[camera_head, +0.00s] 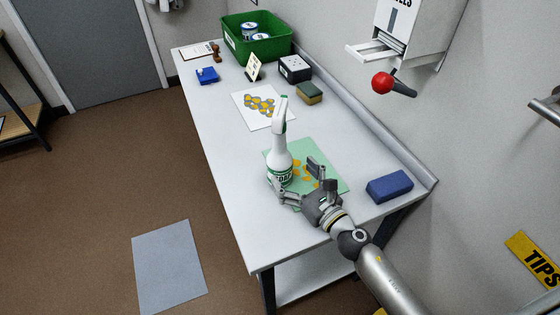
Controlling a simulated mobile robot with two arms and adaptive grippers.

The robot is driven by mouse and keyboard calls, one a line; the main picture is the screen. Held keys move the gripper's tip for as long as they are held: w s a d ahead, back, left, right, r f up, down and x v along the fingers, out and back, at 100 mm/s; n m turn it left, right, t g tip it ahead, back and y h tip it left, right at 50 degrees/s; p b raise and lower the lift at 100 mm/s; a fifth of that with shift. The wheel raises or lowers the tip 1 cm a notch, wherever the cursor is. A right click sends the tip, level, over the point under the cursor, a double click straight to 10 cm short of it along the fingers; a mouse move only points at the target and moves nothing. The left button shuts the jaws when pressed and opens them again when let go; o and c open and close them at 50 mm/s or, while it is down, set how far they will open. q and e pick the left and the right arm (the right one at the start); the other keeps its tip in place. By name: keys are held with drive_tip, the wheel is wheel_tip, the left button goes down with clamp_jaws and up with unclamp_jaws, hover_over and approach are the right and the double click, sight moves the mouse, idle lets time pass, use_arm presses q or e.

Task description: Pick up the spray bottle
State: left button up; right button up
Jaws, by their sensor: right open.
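A white spray bottle (280,157) with a green-and-white label stands upright on the bench, at the left part of a green sheet (328,177) with orange spots. Its trigger head is at the top. My right gripper (298,178) is open at the lower right of the bottle, with one finger by the bottle's base and the other to its right over the sheet. I cannot tell whether the near finger touches the bottle. My left gripper is not in view.
A blue block (389,187) lies right of my right gripper. A white spotted sheet (263,107), a sponge (309,93), a black box (295,68) and a green bin (257,36) with cans are farther back. A wall dispenser with a red-knobbed lever (383,83) overhangs the right side.

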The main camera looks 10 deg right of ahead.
sight(279, 162)
drive_tip(key=shift+a+p+x, duration=0.2)
drive_tip(key=shift+p+x, duration=0.05)
drive_tip(key=shift+x, duration=1.25)
drive_tip(key=shift+a+p+x, duration=0.15)
drive_tip(key=shift+p+x, duration=0.05)
drive_tip(key=shift+x, duration=1.35)
drive_tip(key=shift+s+f, duration=0.2)
drive_tip(key=c, duration=1.4)
drive_tip(key=shift+r, duration=0.1)
drive_tip(key=c, duration=0.3)
